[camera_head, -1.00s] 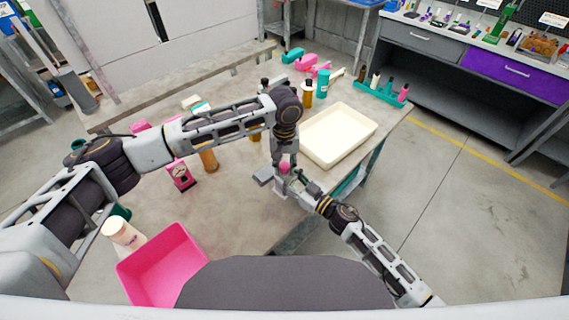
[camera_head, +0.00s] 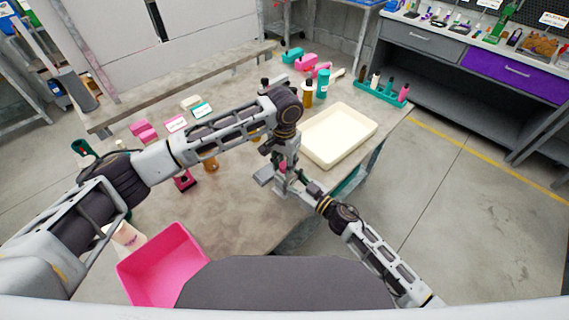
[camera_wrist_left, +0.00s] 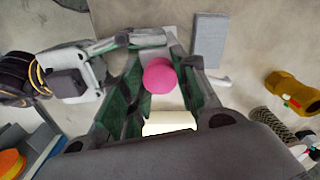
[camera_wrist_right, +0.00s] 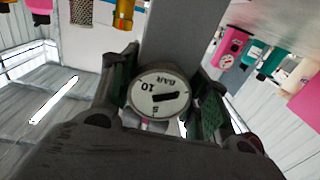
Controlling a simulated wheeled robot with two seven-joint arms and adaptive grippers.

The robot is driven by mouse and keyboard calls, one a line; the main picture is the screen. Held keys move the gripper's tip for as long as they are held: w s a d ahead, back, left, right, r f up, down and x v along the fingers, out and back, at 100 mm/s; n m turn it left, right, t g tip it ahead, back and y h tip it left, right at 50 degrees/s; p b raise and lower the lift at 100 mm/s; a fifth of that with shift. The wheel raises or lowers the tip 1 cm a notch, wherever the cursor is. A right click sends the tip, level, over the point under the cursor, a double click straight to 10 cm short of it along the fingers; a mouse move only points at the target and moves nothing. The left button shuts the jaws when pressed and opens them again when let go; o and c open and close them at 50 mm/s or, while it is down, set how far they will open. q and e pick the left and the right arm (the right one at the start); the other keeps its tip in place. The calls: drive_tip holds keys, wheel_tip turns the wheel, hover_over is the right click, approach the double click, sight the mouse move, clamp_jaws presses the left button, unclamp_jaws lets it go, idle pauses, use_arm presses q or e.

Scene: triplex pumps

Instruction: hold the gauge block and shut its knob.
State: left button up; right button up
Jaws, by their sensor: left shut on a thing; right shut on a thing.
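The gauge block (camera_head: 281,184) stands near the table's front right edge, largely hidden by my grippers in the head view. In the right wrist view its round white dial (camera_wrist_right: 158,95), marked BAR, sits between my right fingers. My right gripper (camera_head: 300,183) is shut on the block from the right side. The pink knob (camera_wrist_left: 159,75) shows between the fingers of my left gripper (camera_wrist_left: 165,65). My left gripper reaches down from above and is shut on the knob. My right gripper also shows at the left of the left wrist view (camera_wrist_left: 125,42).
A cream tray (camera_head: 340,133) lies just behind and right of the grippers. A pink bin (camera_head: 160,265) stands at the front left. Bottles (camera_head: 322,83) and a teal rack (camera_head: 381,91) stand at the back. The table edge is close on the right.

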sight(284, 165)
use_arm(q)
drive_tip(key=m, duration=0.5)
drive_tip(key=shift+m, duration=0.3)
drive_tip(key=shift+w+a+m, duration=0.1)
drive_tip(key=shift+m, duration=2.5)
drive_tip(key=o, duration=1)
drive_tip(key=shift+o, duration=0.2)
drive_tip(key=shift+r, duration=0.15)
wheel_tip(284, 165, up, 12)
